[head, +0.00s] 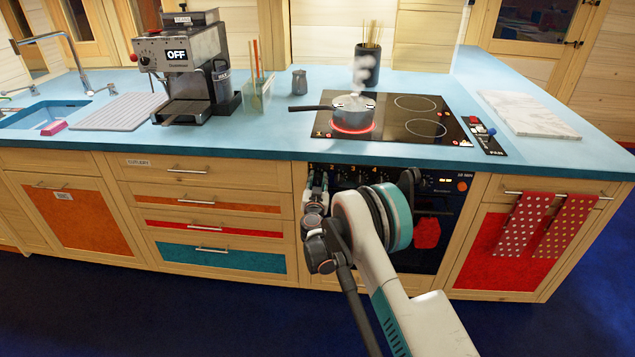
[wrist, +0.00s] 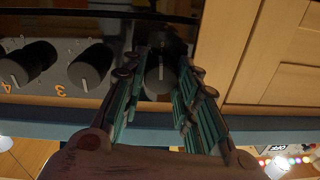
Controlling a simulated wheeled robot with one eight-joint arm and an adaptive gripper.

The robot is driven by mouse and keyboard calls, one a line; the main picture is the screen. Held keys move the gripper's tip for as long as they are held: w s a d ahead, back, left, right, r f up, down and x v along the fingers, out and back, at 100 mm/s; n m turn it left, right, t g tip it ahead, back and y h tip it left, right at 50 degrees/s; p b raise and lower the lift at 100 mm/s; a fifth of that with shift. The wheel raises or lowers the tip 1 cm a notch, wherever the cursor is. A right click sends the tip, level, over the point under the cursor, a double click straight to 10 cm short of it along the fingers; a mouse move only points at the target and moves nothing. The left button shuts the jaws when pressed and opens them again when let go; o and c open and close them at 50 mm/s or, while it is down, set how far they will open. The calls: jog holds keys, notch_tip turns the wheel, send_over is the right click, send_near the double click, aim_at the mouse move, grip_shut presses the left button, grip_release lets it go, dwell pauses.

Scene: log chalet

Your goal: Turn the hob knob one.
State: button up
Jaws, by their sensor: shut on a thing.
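The hob knobs sit in a row on the oven's front panel below the counter. My gripper (head: 318,192) is at the left end of this row in the head view and hides the leftmost knob there. In the wrist view my gripper (wrist: 160,90) is shut on that end knob, hob knob one (wrist: 160,72), a dark round knob with a pale pointer line. Its own number is hidden. Two neighbouring dark knobs (wrist: 92,66) show to the left, with orange numbers near them. On the hob (head: 400,118) the front-left ring (head: 352,127) glows red under a steaming pan (head: 350,106).
The pan's handle (head: 310,108) points left over the counter. The oven door (head: 440,225) is below the panel, with a red cloth (head: 427,232) on it. Drawers (head: 200,172) stand left, and towels (head: 565,222) hang at right. The blue floor in front is clear.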

jog(key=n, duration=0.8)
jog(key=shift+a+n, duration=0.1)
jog(key=shift+n, duration=0.2)
jog(key=n, duration=0.8)
jog(key=shift+n+h, duration=0.3)
jog(key=n, duration=0.4)
jog(key=shift+a, duration=0.1)
jog(key=n, duration=0.5)
jog(key=shift+h, duration=0.3)
jog(key=n, duration=0.4)
jog(key=shift+f+n, duration=0.1)
jog(key=shift+n, duration=1.8)
